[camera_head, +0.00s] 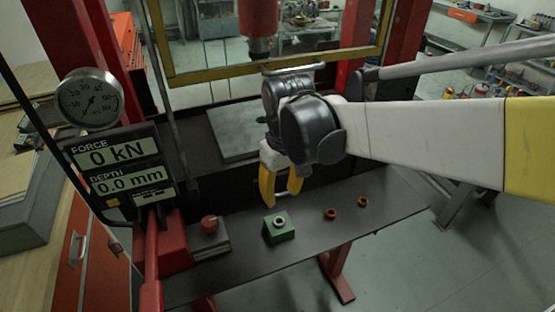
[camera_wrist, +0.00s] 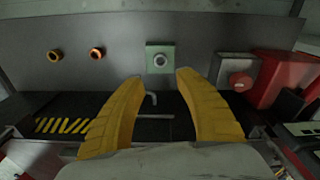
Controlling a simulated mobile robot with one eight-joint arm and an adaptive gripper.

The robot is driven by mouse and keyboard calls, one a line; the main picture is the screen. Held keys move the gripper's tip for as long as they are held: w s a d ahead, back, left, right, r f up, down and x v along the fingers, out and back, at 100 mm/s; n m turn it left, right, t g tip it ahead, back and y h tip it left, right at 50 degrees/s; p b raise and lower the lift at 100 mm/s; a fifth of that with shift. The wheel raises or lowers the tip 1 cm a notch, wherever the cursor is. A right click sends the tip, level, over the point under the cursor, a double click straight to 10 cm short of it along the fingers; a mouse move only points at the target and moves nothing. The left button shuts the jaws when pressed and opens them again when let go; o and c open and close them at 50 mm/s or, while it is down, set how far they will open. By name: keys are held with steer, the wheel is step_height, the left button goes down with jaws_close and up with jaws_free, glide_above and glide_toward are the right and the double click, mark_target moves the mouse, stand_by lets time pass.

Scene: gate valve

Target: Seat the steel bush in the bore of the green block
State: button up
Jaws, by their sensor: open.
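The green block (camera_head: 270,236) stands on the dark front shelf of the press. The steel bush (camera_head: 280,221) is a small bright ring at the bore on the block's top; how deep it sits cannot be told. In the wrist view the block (camera_wrist: 151,48) is top centre, with the bush (camera_wrist: 160,60) as a pale ring around a dark hole. My gripper (camera_head: 281,192) has yellow fingers spread apart, with nothing between them. It hangs above and behind the block, apart from it. In the wrist view the gripper (camera_wrist: 160,77) points towards the block.
Two copper-coloured rings (camera_head: 330,214) (camera_head: 363,202) lie right of the block. A red button (camera_head: 209,224) on a grey box is left of it. The display (camera_head: 117,165) reads 0 kN and 0.0 mm. A red ram (camera_head: 258,20) hangs above a grey plate (camera_head: 222,130).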

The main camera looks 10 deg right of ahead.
steer(key=s+d+r+m+t, duration=0.3)
steer(key=s+d+m+t, duration=0.2)
steer(key=s+d, duration=0.5)
steer(key=d+t, duration=0.1)
steer(key=d, duration=0.2)
